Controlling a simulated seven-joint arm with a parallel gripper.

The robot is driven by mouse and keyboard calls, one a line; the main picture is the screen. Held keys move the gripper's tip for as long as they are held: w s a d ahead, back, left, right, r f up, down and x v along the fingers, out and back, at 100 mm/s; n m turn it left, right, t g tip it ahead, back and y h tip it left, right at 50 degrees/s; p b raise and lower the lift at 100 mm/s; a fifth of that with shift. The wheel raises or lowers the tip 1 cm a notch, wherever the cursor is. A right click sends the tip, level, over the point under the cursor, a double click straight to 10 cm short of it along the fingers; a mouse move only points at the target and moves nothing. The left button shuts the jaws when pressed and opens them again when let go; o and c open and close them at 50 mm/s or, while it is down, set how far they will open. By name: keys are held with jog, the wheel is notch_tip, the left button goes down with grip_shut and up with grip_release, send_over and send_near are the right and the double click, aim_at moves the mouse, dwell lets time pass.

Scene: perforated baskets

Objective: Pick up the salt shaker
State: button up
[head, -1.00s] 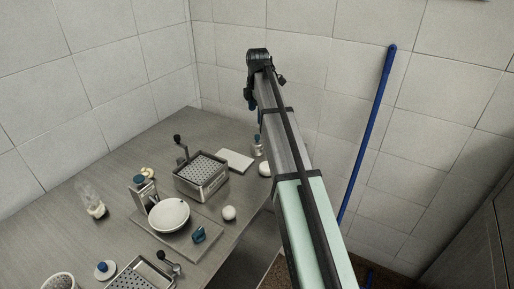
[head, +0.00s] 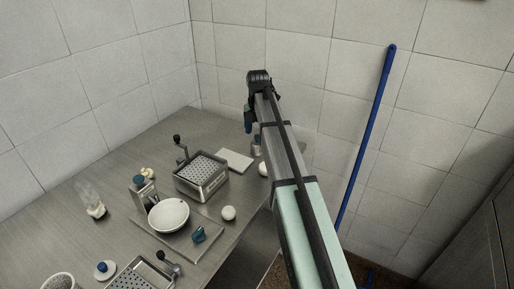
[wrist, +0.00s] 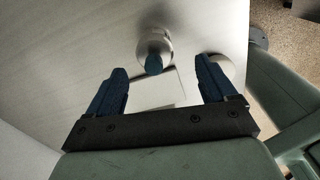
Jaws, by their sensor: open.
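A small round metal shaker with a blue top, which looks like the salt shaker (wrist: 160,43), stands on the table. It shows between and beyond my fingertips in the wrist view. In the head view the shaker (head: 257,150) is at the table's far right edge, partly hidden by my gripper (head: 249,127). My gripper also shows in the wrist view (wrist: 161,66), with its two blue fingers apart and nothing held. It is above the shaker, apart from it.
A white board (head: 235,159) lies beside the shaker, and a white round thing (head: 263,169) is close by, partly behind my arm. A perforated metal basket (head: 202,178) stands left of them. A white bowl (head: 168,214) is nearer. Tiled walls close the back.

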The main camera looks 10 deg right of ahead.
aim_at(257, 140)
jog(key=shift+w+a+f, duration=0.1)
jog(key=shift+w+f, duration=0.1)
jog(key=shift+f, duration=1.6)
jog(key=shift+w+f, duration=0.15)
jog(key=shift+f, duration=1.65)
jog(key=c, duration=1.2)
